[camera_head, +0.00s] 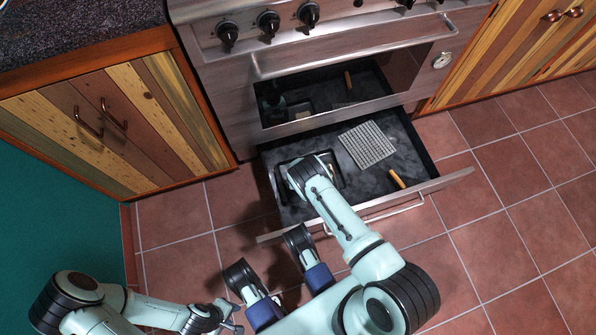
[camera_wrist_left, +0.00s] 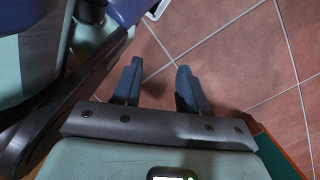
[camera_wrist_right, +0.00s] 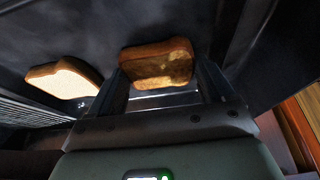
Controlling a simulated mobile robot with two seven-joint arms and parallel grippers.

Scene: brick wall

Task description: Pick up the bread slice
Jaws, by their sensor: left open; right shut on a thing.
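A toasted bread slice (camera_wrist_right: 157,62) is between the two fingers of my right gripper (camera_wrist_right: 161,74) in the right wrist view. My right gripper is shut on it. In the head view my right arm reaches into the open drawer (camera_head: 290,214), and its wrist hides the fingers and most of what is under them. A second, paler bread slice (camera_wrist_right: 62,82) lies to the left on the dark drawer floor in the right wrist view. My left gripper (camera_wrist_left: 158,76) is open and empty above the floor tiles. In the head view it is low, left of the middle.
The drawer is under a steel oven (camera_head: 345,62) with knobs. Wooden cabinets stand on both sides. A teal wall (camera_head: 55,205) is at the left. Tiled floor (camera_head: 530,230) is clear on the right.

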